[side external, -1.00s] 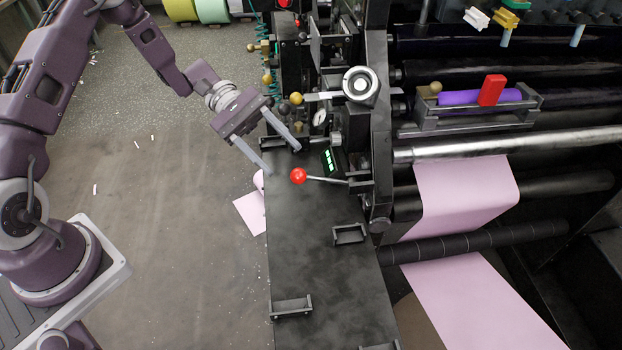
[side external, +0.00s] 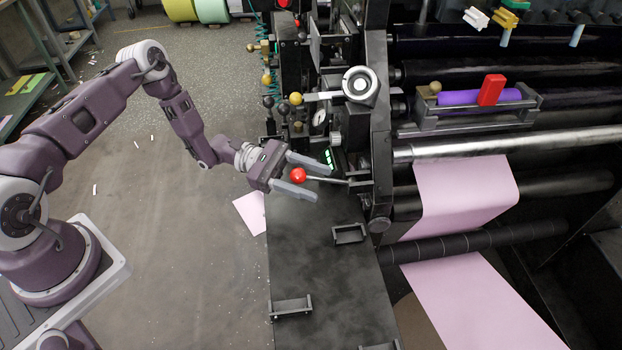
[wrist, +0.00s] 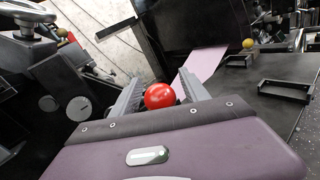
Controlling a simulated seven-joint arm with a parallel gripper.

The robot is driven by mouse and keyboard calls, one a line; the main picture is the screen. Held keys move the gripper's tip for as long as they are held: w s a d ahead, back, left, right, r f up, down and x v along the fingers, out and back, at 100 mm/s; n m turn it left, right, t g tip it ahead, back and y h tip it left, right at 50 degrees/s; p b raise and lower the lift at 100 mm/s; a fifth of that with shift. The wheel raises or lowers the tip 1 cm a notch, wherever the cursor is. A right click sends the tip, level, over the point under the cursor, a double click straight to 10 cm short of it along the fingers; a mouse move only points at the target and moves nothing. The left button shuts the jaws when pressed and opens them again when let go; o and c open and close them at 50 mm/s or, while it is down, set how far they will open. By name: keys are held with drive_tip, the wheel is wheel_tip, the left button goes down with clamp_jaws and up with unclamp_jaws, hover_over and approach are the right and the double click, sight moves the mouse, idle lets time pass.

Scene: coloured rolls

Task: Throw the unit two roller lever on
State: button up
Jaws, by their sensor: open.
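A lever with a red ball knob (side external: 298,175) stands out to the left from the black machine frame. Its thin metal rod runs right to a bracket beside a small green-lit display (side external: 328,158). My gripper (side external: 322,184) is open, with one finger on each side of the red knob. In the wrist view the red knob (wrist: 159,96) sits between the two fingers, near the palm. I cannot tell whether either finger touches it. A lever with a yellow knob (side external: 296,98) is farther back, with dark knobs near it. I cannot read any unit label.
A black ledge (side external: 320,255) with small raised brackets (side external: 349,234) lies in front of the lever. The machine's rollers and pink paper web (side external: 465,190) are to the right. The floor at left is mostly open, with a pink sheet (side external: 250,212) beside the ledge.

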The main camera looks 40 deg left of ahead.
clamp_jaws()
drive_tip(key=shift+s+f, duration=0.15)
idle(1.1)
